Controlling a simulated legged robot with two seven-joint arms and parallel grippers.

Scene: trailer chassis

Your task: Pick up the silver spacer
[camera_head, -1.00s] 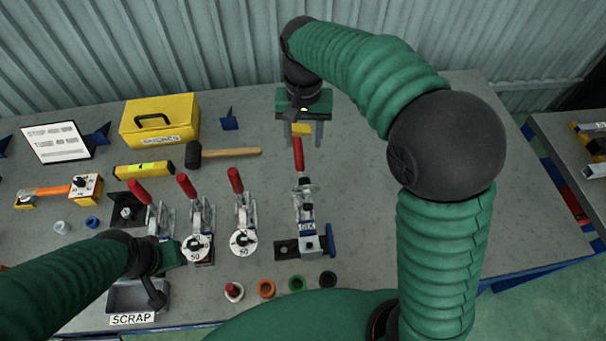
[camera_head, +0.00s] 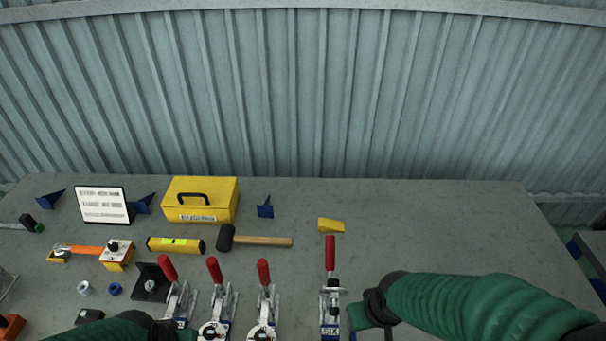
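The silver spacer appears to be the small pale grey ring (camera_head: 84,288) lying on the bench at the left, just left of a similar blue ring (camera_head: 114,289). My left gripper (camera_head: 186,335) is cut off by the bottom edge, to the right of and nearer than the spacer; its fingers are hidden. My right gripper (camera_head: 362,318) is at the lower right beside the rightmost red-handled clamp, far from the spacer. Its green body shows, but its finger opening is not clear. Neither gripper touches the spacer.
Several red-handled clamps (camera_head: 264,300) stand along the front. A dark bracket (camera_head: 152,284) sits right of the rings. Behind are a yellow level (camera_head: 175,245), mallet (camera_head: 262,241), yellow case (camera_head: 200,200), sign (camera_head: 103,205) and yellow wedge (camera_head: 330,225). The back right is clear.

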